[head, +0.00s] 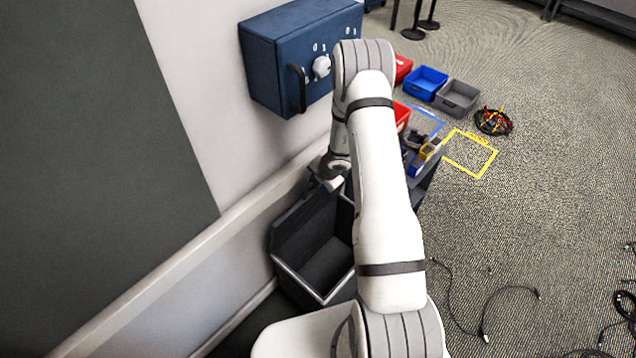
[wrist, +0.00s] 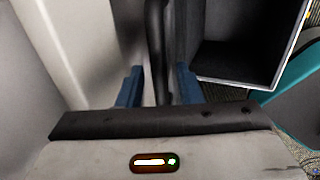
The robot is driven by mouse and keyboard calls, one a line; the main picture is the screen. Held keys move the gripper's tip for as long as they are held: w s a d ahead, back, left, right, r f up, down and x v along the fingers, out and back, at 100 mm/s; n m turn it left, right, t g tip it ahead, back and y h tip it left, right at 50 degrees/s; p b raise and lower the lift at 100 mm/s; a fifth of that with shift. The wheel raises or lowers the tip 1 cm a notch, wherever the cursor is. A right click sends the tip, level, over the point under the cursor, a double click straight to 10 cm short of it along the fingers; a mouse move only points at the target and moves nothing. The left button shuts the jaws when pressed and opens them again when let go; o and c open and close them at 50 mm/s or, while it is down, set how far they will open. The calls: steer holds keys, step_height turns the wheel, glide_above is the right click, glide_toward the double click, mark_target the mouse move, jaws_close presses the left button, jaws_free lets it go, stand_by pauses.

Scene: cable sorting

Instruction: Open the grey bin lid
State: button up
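The grey bin (head: 341,285) stands on the floor by the wall, with a light rim and an open, empty-looking inside. Its dark lid (head: 300,226) stands raised on the wall side. The bin's open inside also shows at the right of the wrist view (wrist: 238,62). My gripper (head: 328,181) is at the lid's upper edge in the head view, its fingers mostly hidden by my arm. In the wrist view my gripper's blue fingers (wrist: 159,84) are apart, one on each side of the dark upright lid edge (wrist: 157,45). Narrow gaps show beside it.
A blue wall cabinet (head: 277,72) with a black handle hangs above the bin. Blue (head: 427,82) and grey (head: 457,97) trays, a coiled cable bundle (head: 494,121) and a yellow floor outline (head: 484,174) lie right. Loose cables (head: 486,310) cross the carpet, otherwise largely clear.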

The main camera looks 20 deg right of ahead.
steer(key=v, duration=0.6)
steer(key=shift+r+p, duration=0.3)
steer(key=shift+r, duration=0.1)
steer(key=shift+s+d+f, duration=0.1)
steer(key=shift+s, duration=0.1)
